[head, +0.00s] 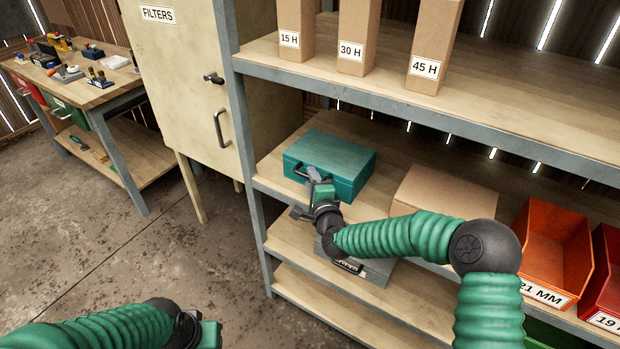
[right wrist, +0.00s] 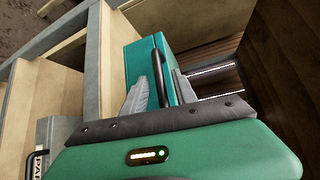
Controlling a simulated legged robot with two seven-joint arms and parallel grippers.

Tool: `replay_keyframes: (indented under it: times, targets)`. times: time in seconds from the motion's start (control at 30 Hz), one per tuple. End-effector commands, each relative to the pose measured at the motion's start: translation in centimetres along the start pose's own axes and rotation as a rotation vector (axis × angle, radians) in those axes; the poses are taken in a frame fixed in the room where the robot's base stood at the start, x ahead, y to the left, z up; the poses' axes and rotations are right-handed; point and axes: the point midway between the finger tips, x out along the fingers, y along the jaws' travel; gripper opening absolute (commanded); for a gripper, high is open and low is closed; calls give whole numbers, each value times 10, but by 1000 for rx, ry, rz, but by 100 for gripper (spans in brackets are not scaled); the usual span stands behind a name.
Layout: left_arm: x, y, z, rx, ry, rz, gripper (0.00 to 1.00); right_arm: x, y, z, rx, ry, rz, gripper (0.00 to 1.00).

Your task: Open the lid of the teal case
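The teal case (head: 335,158) lies on the middle shelf with its lid closed. Its dark handle (head: 313,174) faces the front and also shows in the right wrist view (right wrist: 159,72). My right gripper (head: 309,182) is at the front of the case, close to the handle. In the right wrist view, its two grey fingers (right wrist: 163,92) are apart, with the handle's lower end showing between them; I cannot tell whether they touch it. My left gripper (head: 205,336) is low at the bottom edge of the head view, away from the shelf, and its fingers are hidden.
A cardboard box (head: 445,190) stands right of the case, with an orange bin (head: 552,250) farther right. The upper shelf (head: 400,90) overhangs the case and holds labelled boxes. A cream cabinet (head: 185,90) stands to the left. A grey case (head: 375,272) lies on the lower shelf.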

Motion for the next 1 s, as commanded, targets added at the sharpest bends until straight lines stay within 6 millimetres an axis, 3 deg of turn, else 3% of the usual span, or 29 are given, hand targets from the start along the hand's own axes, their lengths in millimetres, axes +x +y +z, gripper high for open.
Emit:
replay_keyframes:
  times: [0.13, 0.4, 0.67, 1.0]
  targets:
    - [1, 0, 0, 0, 0, 0, 36, 16, 1, 0, 0, 0, 1, 34]
    - [1, 0, 0, 0, 0, 0, 36, 18, 0, 0, -1, 0, 1, 34]
    - [1, 0, 0, 0, 0, 0, 36, 18, 1, 0, 0, 0, 2, 1]
    - [1, 0, 0, 0, 0, 0, 36, 18, 2, 0, 0, 0, 4, 0]
